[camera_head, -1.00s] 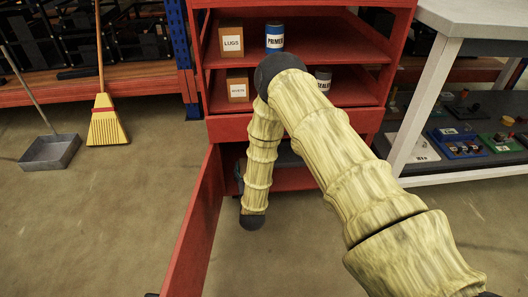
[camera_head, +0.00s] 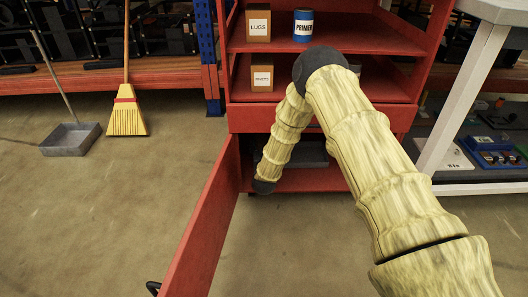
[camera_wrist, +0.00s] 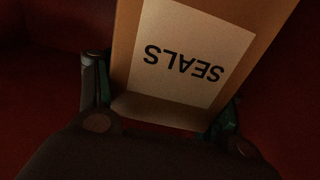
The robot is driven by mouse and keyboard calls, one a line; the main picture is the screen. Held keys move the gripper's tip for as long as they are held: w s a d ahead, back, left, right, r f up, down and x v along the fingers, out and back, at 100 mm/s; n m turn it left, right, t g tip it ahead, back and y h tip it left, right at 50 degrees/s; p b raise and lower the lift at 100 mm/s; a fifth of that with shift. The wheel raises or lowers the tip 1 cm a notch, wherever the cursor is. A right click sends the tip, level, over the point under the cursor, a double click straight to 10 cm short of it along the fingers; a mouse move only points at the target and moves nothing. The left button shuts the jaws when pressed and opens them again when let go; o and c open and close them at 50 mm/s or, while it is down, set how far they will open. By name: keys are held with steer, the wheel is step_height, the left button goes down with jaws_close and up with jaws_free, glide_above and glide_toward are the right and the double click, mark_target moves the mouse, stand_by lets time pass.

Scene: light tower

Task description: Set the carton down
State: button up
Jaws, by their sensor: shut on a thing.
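A brown carton with a white SEALS label (camera_wrist: 183,62) fills the upper middle of the wrist view, its lettering upside down. My gripper (camera_wrist: 160,112) is shut on this carton, with a dark finger pressed to each side. Dark red surfaces surround it in the wrist view. In the head view my arm reaches toward the red cabinet (camera_head: 330,119), and my gripper and the carton are hidden there. What lies beneath the carton cannot be told.
The cabinet's upper shelves hold a LUGS carton (camera_head: 258,24), a PRIMER can (camera_head: 303,25) and another labelled carton (camera_head: 262,75). Its red door (camera_head: 203,225) stands open toward me. A broom (camera_head: 126,115) and dustpan (camera_head: 70,139) are at left. A grey-topped bench (camera_head: 490,12) stands at right.

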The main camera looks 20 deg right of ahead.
steer(key=shift+w+f+b, duration=0.25)
steer(key=shift+f+b, duration=0.15)
steer(key=shift+f, duration=0.05)
step_height(320, 180, down, 3)
steer(key=shift+r+b, duration=0.1)
steer(key=shift+b, duration=1.15)
